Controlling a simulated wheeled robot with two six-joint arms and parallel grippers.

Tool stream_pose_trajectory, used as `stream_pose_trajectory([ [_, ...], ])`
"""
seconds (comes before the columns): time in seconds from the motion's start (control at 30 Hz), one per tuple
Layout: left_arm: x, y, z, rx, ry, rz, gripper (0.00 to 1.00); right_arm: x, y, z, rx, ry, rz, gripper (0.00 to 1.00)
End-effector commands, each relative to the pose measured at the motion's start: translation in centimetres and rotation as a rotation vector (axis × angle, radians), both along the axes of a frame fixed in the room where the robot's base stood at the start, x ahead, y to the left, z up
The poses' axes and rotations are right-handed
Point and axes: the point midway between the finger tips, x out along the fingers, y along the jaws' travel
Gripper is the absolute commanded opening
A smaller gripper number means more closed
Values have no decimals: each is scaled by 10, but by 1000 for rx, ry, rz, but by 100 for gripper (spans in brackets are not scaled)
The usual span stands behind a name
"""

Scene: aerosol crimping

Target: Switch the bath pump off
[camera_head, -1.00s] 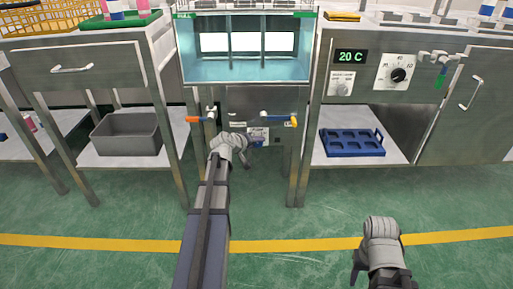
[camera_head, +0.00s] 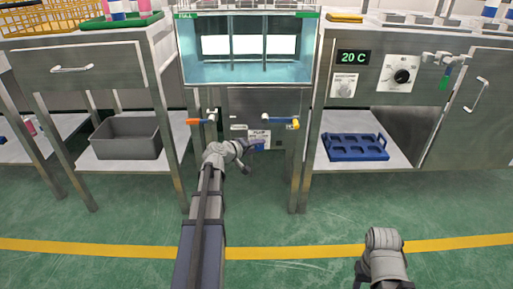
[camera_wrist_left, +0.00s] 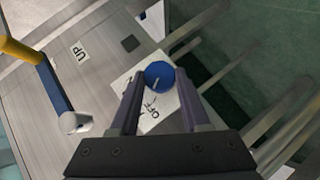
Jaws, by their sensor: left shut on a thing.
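The pump control is a round blue knob (camera_wrist_left: 158,75) on a white label plate (camera_wrist_left: 153,110) with OFF printed on it. A short pale mark shows on the knob, on its lower side, toward the word OFF. My left gripper (camera_wrist_left: 158,88) is shut on the knob, with one finger at each side. In the head view the left gripper (camera_head: 247,156) is at the PUMP plate (camera_head: 263,134) under the water bath (camera_head: 246,70) and hides the knob. My right gripper (camera_head: 364,272) is low at the right, clear of everything; its fingers are mostly hidden.
Steel legs stand at both sides. A grey bin (camera_head: 127,137) and a blue rack (camera_head: 355,146) lie on low shelves. The green floor in front is free.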

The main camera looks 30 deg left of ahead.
Motion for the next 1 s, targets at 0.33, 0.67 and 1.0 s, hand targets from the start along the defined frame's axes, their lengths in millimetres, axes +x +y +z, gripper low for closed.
stream_pose_trajectory([
  [0.33,0,0,0,-1,1,0,76,0,0,0,0,0,0,50],
  [0.67,-3,0,2,-1,0,1,76,0,0,2,0,0,0,50],
  [1.0,-41,5,20,-2,0,4,76,0,0,20,0,0,0,50],
])
